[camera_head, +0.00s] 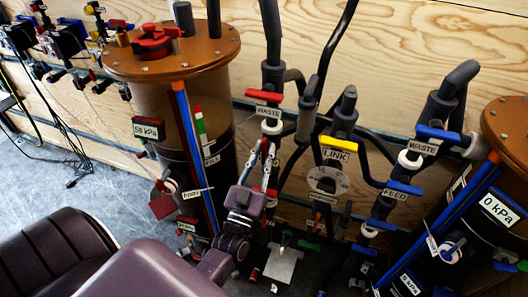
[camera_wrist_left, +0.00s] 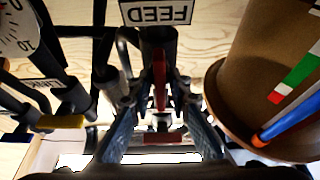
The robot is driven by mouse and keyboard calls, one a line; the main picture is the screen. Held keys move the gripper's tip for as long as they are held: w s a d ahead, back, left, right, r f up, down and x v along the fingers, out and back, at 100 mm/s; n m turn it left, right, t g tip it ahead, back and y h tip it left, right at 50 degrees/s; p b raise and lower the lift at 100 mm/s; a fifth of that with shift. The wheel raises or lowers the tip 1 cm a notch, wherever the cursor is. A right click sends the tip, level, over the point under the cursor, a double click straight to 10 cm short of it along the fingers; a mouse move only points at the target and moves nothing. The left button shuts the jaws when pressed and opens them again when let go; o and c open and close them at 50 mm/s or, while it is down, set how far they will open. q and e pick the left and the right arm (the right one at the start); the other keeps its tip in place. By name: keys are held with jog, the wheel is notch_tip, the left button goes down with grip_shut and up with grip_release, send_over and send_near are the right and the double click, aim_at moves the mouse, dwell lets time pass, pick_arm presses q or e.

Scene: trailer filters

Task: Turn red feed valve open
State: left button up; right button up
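My left gripper (camera_head: 264,152) reaches up in front of the feed pipe beside the left tank, in the lower middle of the head view. In the left wrist view my left gripper (camera_wrist_left: 159,98) is open, with one finger on each side of a red valve handle (camera_wrist_left: 160,80). The handle stands upright in this picture, below an upside-down FEED label (camera_wrist_left: 158,12). I see gaps between the handle and both fingers. In the head view the gripper mostly hides this handle. My right gripper is not in view.
A red WASTE valve (camera_head: 264,96) sits just above the gripper. A yellow LINK valve (camera_head: 338,145) and gauge (camera_head: 328,182) are to its right. The left tank (camera_head: 150,100) stands close on the left. Blue FEED (camera_head: 402,188) and WASTE (camera_head: 438,133) valves are farther right.

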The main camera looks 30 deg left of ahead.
pick_arm(q)
jog(key=shift+o, duration=0.6)
jog(key=v, duration=1.2)
jog(key=d+f+m+g+h, duration=0.1)
jog(key=d+f+g+h, duration=0.1)
jog(key=f, duration=0.7)
jog(key=d+f+m+g+h, duration=0.1)
jog(key=d+f+g+h, duration=0.15)
jog(key=f, duration=0.65)
jog(key=s+d+f+m+g+h, duration=0.1)
jog(key=s+d+f+g, duration=0.15)
jog(key=f, duration=0.45)
jog(key=s+d+f+g, duration=0.1)
jog(key=s+f+g, duration=0.25)
jog(key=f, duration=0.45)
jog(key=s+d+f+m+g+h, duration=0.1)
jog(key=s+f+g, duration=0.1)
jog(key=s+f, duration=0.35)
jog(key=s+a+f+g, duration=0.1)
jog(key=s+f+g, duration=0.3)
jog(key=s+f, duration=0.3)
jog(key=s+a+f+m+g+y, duration=0.1)
jog(key=s+f+g, duration=0.3)
jog(key=s+f, duration=0.4)
jog(key=s+a, duration=0.1)
jog(key=s, duration=0.6)
jog(key=shift+f, duration=0.2)
